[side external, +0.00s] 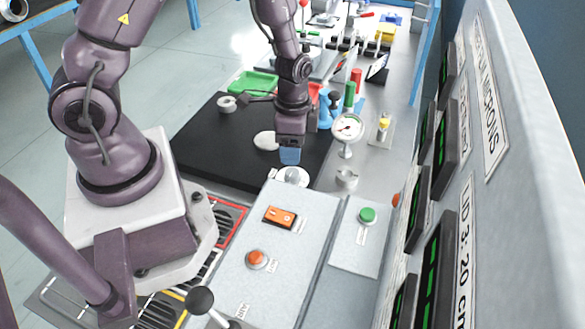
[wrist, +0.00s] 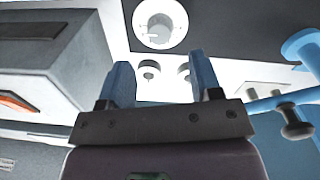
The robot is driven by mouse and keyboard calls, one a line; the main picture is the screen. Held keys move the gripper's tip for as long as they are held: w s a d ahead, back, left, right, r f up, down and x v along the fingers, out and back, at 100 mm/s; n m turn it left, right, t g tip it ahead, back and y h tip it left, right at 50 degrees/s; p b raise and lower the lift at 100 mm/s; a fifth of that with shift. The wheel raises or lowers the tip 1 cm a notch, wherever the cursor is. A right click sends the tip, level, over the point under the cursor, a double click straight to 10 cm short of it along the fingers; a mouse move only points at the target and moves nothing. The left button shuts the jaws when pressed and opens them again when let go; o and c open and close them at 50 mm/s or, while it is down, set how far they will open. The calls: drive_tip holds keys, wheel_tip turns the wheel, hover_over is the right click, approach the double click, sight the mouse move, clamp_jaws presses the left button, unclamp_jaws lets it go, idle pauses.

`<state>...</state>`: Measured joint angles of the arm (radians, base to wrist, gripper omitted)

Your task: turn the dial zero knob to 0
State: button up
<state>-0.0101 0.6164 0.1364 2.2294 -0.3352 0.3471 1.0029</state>
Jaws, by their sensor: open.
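A white round plate with a grey knob (side external: 292,176) sits at the back edge of the grey control box, and I take it for the dial zero knob. Its markings are too small to read. In the wrist view the white plate with its grey cylindrical knob (wrist: 160,24) is at the top centre, just beyond the fingertips. My gripper (side external: 289,160) points down close above it in the side view. In the wrist view my gripper (wrist: 160,70) has its two blue fingers apart with nothing between them. Contact with the knob is not visible.
A dial gauge (side external: 347,128) stands right of my gripper, with a small metal cup (side external: 346,179) below it. The grey box carries an orange switch (side external: 280,217) and a red button (side external: 257,259). A green button (side external: 367,215) is further right. A black mat (side external: 205,150) lies behind.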

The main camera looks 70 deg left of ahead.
sight(292, 172)
wheel_tip(292, 172, down, 7)
drive_tip(key=shift+s+d, duration=0.1)
drive_tip(key=shift+d, duration=0.05)
drive_tip(key=c, duration=0.9)
drive_tip(key=shift+c, duration=0.2)
drive_tip(key=shift+n, duration=0.3)
drive_tip(key=n, duration=1)
drive_tip(key=shift+t, duration=0.3)
drive_tip(key=shift+n, duration=2)
